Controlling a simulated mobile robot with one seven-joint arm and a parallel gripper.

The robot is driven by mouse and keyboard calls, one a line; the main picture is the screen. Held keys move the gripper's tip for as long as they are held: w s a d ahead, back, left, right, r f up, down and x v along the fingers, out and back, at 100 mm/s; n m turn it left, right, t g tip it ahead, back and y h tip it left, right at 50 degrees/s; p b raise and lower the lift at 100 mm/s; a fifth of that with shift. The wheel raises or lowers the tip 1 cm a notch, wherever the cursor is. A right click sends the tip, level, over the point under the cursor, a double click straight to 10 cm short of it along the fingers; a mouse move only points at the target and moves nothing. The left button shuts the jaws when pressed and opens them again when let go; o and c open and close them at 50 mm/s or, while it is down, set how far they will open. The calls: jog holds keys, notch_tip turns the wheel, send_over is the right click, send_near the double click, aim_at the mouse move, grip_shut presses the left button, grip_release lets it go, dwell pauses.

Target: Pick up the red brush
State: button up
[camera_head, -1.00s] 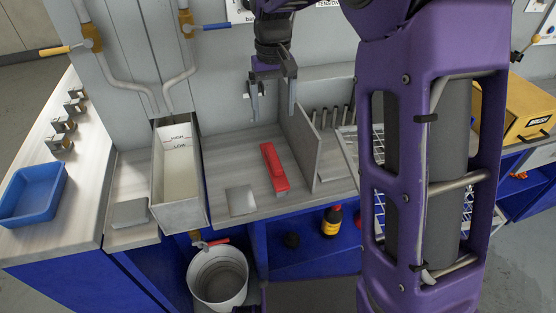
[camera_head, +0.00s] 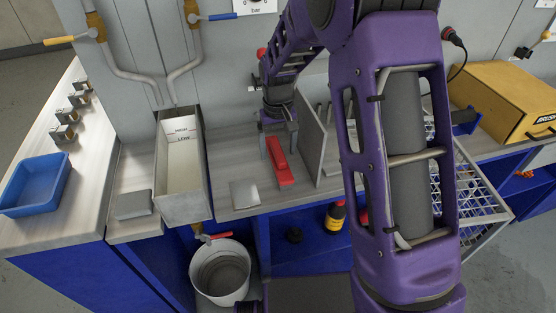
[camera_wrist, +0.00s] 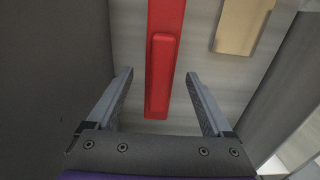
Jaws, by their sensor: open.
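The red brush (camera_head: 280,164) lies on the grey bench between the white trough and an upright grey divider. In the wrist view the red brush (camera_wrist: 162,60) runs from the top edge down between the two fingers. My gripper (camera_head: 279,146) is above the far end of the brush, pointing down. In the wrist view my gripper (camera_wrist: 160,100) is open, with one finger on each side of the brush and a clear gap to each. It does not hold the brush.
The upright divider (camera_head: 311,145) stands close to the right of my gripper. A flat light plate (camera_head: 244,194) lies left of the brush. The trough (camera_head: 183,165) is further left. A wire rack (camera_head: 470,190) is at the right.

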jog(key=shift+f, duration=0.8)
grip_shut()
